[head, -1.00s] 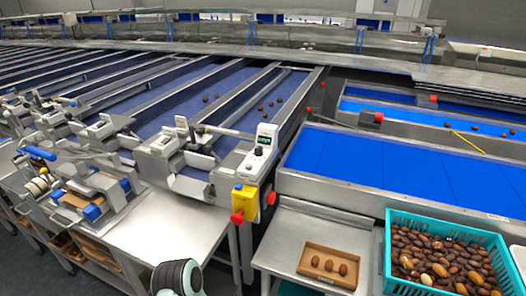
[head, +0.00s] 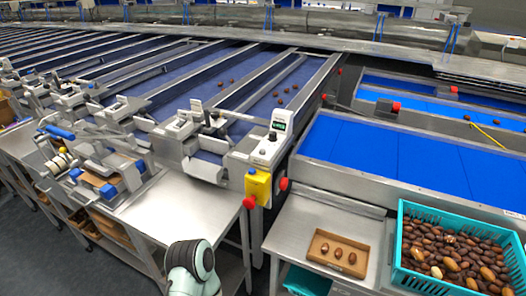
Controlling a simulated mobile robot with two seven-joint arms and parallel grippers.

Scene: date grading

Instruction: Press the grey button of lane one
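A white control box (head: 269,148) with a lit green display (head: 279,125) stands at the near end of a blue-belted sorting lane. A dark knob (head: 272,136) sits below the display. Small details lie lower on its face, but I cannot make out a grey button for certain. A yellow box (head: 258,186) with a blue button on top is mounted just below, with red knobs beside it. A white and dark link of one of my arms shows at the bottom, in front of the steel table, well short of the control box. Neither gripper is in view.
A steel table (head: 200,215) is mostly clear. To the right, a side table holds a small wooden tray (head: 324,262) with several dates and a teal crate (head: 404,215) full of dates. Another teal bin (head: 305,283) sits below. Wide blue belts (head: 390,155) lie behind.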

